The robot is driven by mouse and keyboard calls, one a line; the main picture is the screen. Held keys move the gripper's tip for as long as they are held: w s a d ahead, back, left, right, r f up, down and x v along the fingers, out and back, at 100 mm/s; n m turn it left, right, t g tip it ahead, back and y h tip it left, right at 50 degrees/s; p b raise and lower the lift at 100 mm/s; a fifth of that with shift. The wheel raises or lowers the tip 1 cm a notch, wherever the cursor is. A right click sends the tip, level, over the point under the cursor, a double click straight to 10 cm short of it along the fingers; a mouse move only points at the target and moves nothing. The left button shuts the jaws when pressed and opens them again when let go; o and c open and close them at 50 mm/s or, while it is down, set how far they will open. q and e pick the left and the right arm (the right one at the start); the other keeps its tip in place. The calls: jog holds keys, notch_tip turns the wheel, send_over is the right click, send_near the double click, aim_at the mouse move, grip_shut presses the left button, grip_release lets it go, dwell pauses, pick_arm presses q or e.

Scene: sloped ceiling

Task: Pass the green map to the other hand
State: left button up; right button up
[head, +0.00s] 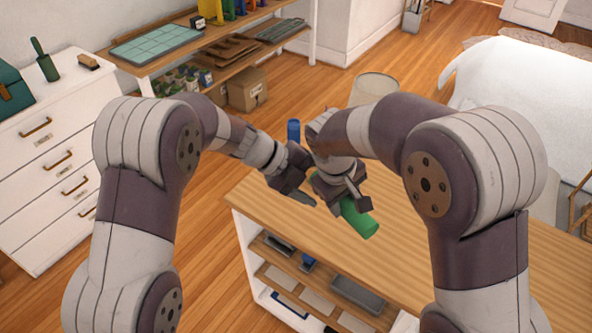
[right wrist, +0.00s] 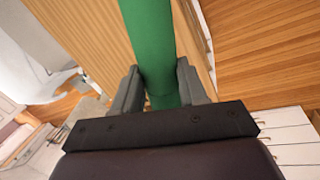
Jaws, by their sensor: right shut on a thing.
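The green map (head: 358,218) is a rolled green tube. My right gripper (head: 342,190) is shut on it above the wooden top, and the tube's near end sticks out below the fingers. In the right wrist view the map (right wrist: 150,45) runs between the two fingers of the right gripper (right wrist: 160,90). My left gripper (head: 294,188) is just left of the right gripper, close to it. Its fingers are dark and partly overlapped, so its opening is unclear. The tube's far end is hidden behind the grippers in the head view.
A low wooden-topped shelf unit (head: 440,245) stands below, its near top clear. A blue cylinder (head: 293,131) stands behind my left gripper. A lampshade (head: 373,88) and a white bed (head: 530,85) are beyond. A white drawer chest (head: 45,160) is at left.

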pick_arm(q)
jog(key=shift+x, duration=1.35)
jog(key=c, duration=1.1)
jog(key=shift+o, duration=0.2)
pick_arm(e)
jog(key=o, duration=1.1)
jog(key=shift+r, duration=0.1)
